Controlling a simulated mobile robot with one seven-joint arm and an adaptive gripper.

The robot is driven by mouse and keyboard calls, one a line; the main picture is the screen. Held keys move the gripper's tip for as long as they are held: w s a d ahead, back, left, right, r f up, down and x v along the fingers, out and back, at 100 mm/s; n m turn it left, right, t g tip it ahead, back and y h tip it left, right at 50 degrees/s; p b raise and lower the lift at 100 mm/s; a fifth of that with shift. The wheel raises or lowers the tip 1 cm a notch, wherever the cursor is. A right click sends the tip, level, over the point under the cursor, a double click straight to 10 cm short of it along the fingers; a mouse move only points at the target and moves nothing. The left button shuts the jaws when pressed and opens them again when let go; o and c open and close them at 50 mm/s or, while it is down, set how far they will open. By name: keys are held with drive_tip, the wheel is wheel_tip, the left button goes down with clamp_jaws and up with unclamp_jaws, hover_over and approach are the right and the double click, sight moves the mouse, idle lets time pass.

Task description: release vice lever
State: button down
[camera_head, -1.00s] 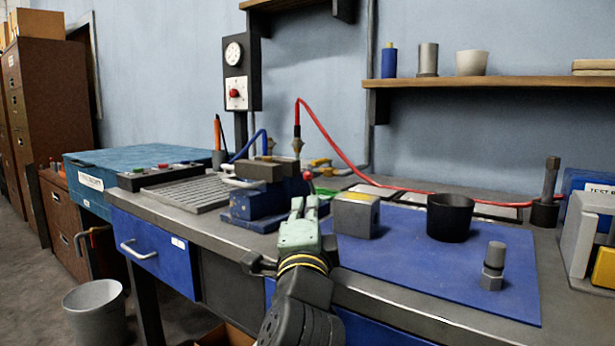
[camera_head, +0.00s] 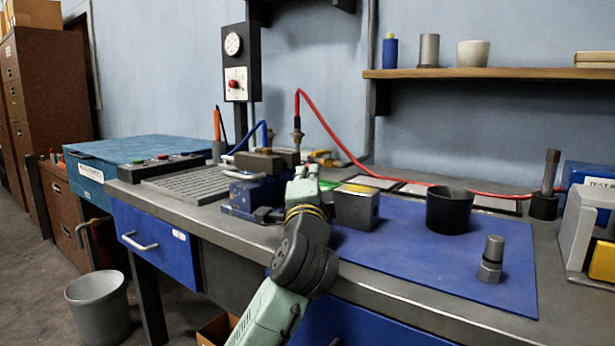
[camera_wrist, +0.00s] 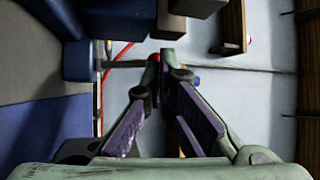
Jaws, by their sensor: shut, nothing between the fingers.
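The vice (camera_head: 262,189) has a blue body and dark jaw blocks and stands on the bench near its front edge. Its blue body also shows at the upper left of the wrist view (camera_wrist: 92,60). A dark lever bar (camera_wrist: 125,63) runs from it to a small red knob (camera_wrist: 154,58) at my fingertips. My gripper (camera_head: 307,171) is right of the vice, its green fingers drawn together and empty. In the wrist view the fingertips (camera_wrist: 162,62) are beside the knob; I cannot tell whether they touch it. The knob is hidden in the head view.
A grey block (camera_head: 355,208) stands close right of my gripper on the blue mat (camera_head: 430,265). A black cup (camera_head: 450,211) and a grey fitting (camera_head: 491,260) are farther right. A red cable (camera_head: 340,142) arches behind the vice. The mat's front is clear.

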drive_tip(key=shift+r, duration=0.15)
drive_tip(key=shift+w+d+r+g+p, duration=0.1)
drive_tip(key=shift+r+g+p, duration=0.15)
drive_tip(key=shift+p, duration=0.55)
drive_tip(key=shift+w+r+m+g+p, duration=0.15)
drive_tip(key=shift+m+g+p, duration=0.2)
drive_tip(key=shift+p, duration=0.4)
drive_tip(key=w+d+r+m+g+p, duration=0.2)
drive_tip(key=w+g+p, duration=0.3)
drive_tip(key=p, duration=0.8)
drive_tip(key=shift+d+m+y+p, duration=0.3)
drive_tip(key=shift+d+m+p, duration=0.05)
drive_tip(key=shift+d+m, duration=0.45)
drive_tip(key=shift+r, duration=0.25)
